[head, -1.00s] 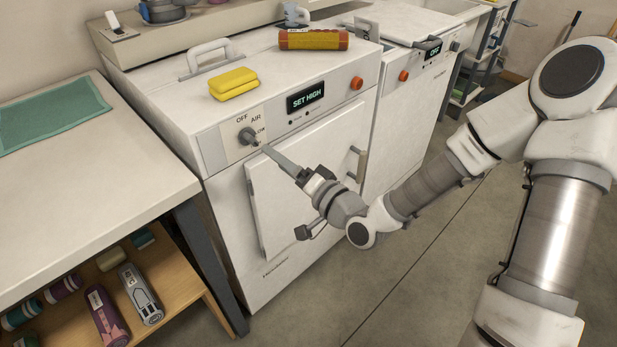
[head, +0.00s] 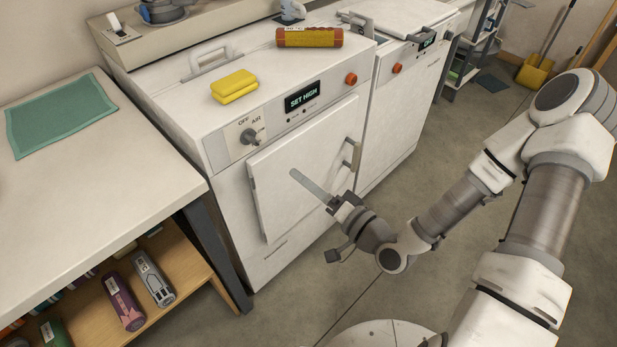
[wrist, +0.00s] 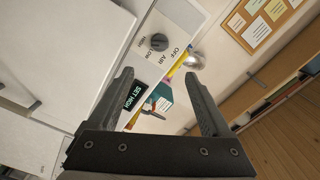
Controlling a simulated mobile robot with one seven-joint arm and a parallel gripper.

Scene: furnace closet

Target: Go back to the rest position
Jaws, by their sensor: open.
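My gripper (head: 312,186) is in front of the white furnace door (head: 300,165) in the head view, apart from it. In the wrist view its two dark fingers (wrist: 163,100) stand wide apart with nothing between them. The furnace's dial (head: 250,136) is on the front panel, to the upper left of my gripper. It also shows in the wrist view (wrist: 158,42). The display (head: 302,96) reads "SET HIGH". The furnace door looks closed, with its handle (head: 352,153) at the right.
A yellow sponge (head: 234,86) and an orange-yellow cylinder (head: 310,38) lie on the furnace top. A second white unit (head: 400,95) stands to the right. A worktable (head: 130,150) with a teal mat (head: 60,115) and lower shelf is at left. Floor (head: 480,180) in front is open.

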